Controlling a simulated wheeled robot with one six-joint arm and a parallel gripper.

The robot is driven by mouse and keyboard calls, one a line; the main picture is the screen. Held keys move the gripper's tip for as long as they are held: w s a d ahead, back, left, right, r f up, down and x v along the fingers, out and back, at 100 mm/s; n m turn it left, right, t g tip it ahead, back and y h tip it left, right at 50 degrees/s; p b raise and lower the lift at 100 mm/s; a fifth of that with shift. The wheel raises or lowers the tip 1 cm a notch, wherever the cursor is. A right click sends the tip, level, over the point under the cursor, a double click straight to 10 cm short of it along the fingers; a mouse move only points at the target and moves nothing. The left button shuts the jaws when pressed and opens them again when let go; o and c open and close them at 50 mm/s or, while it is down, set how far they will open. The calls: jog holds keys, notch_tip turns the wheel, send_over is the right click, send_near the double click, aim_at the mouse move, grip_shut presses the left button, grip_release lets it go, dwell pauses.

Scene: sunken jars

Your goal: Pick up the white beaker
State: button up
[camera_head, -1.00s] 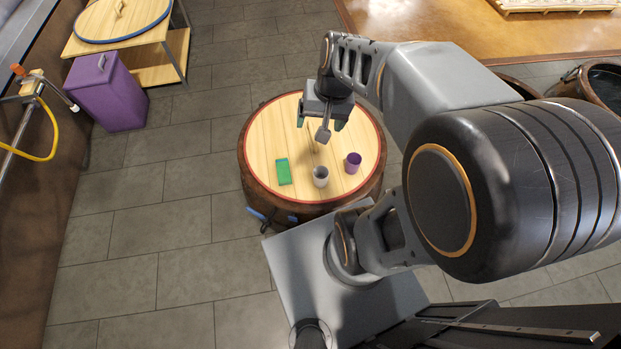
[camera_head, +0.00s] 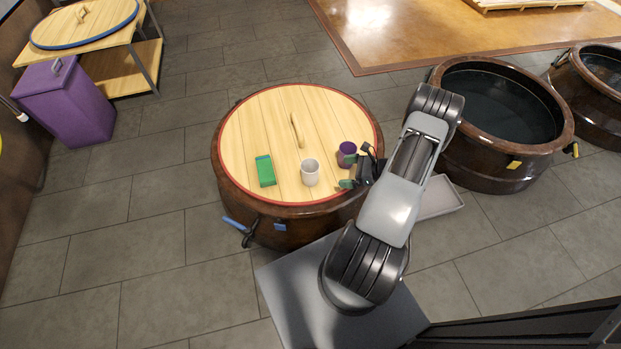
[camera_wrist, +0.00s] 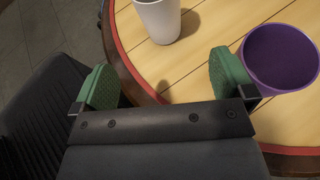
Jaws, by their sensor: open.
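The white beaker (camera_head: 311,172) stands upright on the round wooden lid (camera_head: 262,121) of a jar, near the lid's front edge. It also shows at the top of the wrist view (camera_wrist: 159,18), its upper part cut off. My gripper (camera_head: 348,170) is at the lid's right front edge, to the right of the beaker. In the wrist view my gripper (camera_wrist: 158,80) has its green-padded fingers wide apart with nothing between them. The beaker lies beyond the fingertips, apart from them.
A purple cup (camera_head: 347,148) stands close to my gripper; in the wrist view it (camera_wrist: 281,57) is beside the right finger. A green block (camera_head: 265,171) lies left of the beaker. The lid's handle (camera_head: 296,130) stands behind. An open jar (camera_head: 500,120) is at right.

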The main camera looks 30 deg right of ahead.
aim_at(313, 174)
jog(key=x, duration=0.3)
jog(key=b+x, duration=0.1)
jog(key=x, duration=0.3)
jog(key=shift+w+a+f, duration=0.1)
jog(key=shift+a+f, duration=0.05)
jog(key=shift+f, duration=0.35)
jog(key=shift+b+x, duration=1.1)
jog(key=shift+x, duration=1.9)
jog(key=shift+a+r, duration=0.1)
jog(key=c, duration=1)
